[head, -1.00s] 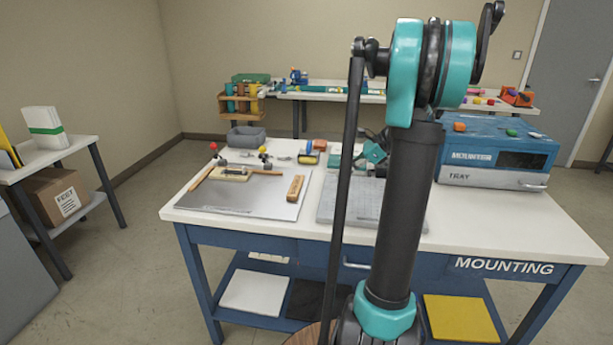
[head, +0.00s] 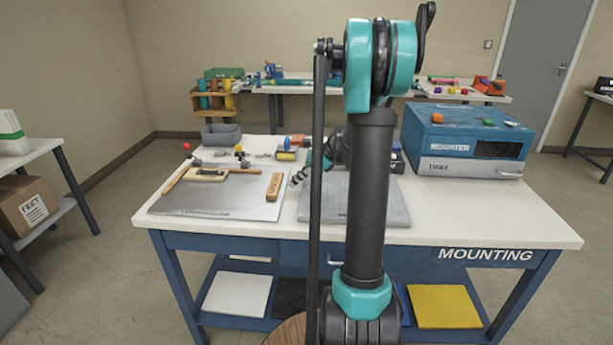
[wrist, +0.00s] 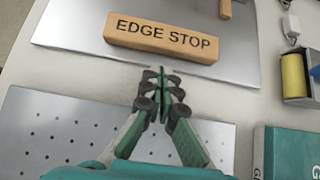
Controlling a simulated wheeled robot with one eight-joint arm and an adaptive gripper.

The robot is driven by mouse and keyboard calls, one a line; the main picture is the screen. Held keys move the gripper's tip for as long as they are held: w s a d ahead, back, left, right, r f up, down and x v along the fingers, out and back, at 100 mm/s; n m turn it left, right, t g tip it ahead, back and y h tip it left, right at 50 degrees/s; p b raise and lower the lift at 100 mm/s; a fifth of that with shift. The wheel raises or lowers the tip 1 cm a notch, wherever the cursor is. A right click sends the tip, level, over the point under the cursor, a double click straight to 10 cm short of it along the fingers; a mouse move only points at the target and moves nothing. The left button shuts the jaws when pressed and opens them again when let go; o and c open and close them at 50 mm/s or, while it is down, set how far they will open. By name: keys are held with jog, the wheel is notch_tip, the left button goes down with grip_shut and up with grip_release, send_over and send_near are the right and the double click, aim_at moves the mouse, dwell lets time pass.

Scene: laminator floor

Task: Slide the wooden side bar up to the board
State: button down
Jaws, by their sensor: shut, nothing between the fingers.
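A wooden bar marked EDGE STOP (wrist: 161,42) lies on the silver metal plate (head: 225,205), near its right edge; it also shows in the head view (head: 274,186). A small cream board (head: 207,175) lies farther left on the plate, apart from the bar. In the head view my gripper (head: 298,177) is right of the bar, partly behind my arm.
A grey perforated plate (head: 385,208) lies right of the metal plate. A yellow roll (wrist: 294,76) and a teal box (wrist: 287,152) are to the right in the wrist view. The blue box (head: 465,137) stands on the table's right side. The front right tabletop is clear.

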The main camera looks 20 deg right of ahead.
jog(key=shift+w+a, duration=0.2)
jog(key=shift+a, duration=0.3)
jog(key=shift+w+a, duration=0.2)
jog(key=shift+a, duration=0.3)
jog(key=shift+a, duration=0.1)
jog(key=w+a, duration=0.2)
jog(key=a, duration=0.4)
jog(key=w+a, duration=0.2)
jog(key=a, duration=0.4)
jog(key=w+a, duration=0.3)
jog(key=a, duration=0.3)
jog(key=shift+a, duration=0.15)
